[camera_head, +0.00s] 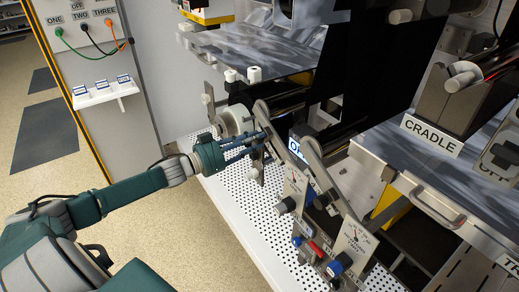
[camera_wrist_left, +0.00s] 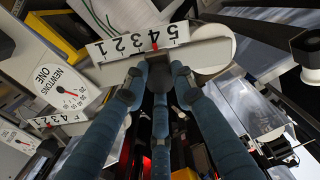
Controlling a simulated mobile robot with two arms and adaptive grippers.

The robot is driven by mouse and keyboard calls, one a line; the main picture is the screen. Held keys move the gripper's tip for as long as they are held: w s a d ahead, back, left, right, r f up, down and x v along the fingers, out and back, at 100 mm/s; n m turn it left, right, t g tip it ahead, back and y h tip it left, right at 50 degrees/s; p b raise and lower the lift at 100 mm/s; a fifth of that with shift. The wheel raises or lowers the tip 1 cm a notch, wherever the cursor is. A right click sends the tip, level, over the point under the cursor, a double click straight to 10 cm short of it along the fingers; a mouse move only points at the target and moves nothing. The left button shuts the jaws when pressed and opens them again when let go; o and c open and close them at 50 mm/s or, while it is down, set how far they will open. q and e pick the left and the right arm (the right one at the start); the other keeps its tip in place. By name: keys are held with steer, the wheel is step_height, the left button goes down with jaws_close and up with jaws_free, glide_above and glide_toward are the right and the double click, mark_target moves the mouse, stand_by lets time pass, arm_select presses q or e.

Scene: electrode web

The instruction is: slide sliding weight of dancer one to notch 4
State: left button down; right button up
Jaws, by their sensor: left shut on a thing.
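My left gripper (camera_head: 262,143) reaches in from the left, beside the front dancer arm (camera_head: 276,132) near a blue-edged label (camera_head: 297,151). In the left wrist view its blue fingers (camera_wrist_left: 159,80) are shut on a small dark block, seemingly the sliding weight (camera_wrist_left: 157,68), below a white numbered scale plate (camera_wrist_left: 118,46). The weight is mostly hidden by the fingers. My right gripper is not in view.
A second numbered scale (camera_wrist_left: 50,120) lies lower left in the wrist view. Gauge panels with knobs (camera_head: 351,246) stand right of my gripper. A perforated white deck (camera_head: 228,198) lies below. The CRADLE sign (camera_head: 432,135) is at right. The floor at left is clear.

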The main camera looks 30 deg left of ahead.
arm_select(q)
steer(key=shift+w+a+r, duration=0.1)
steer(key=shift+a+r, duration=0.05)
steer(key=c, duration=1.4)
jaws_free()
steer(key=shift+c, duration=0.2)
steer(key=v, duration=1.2)
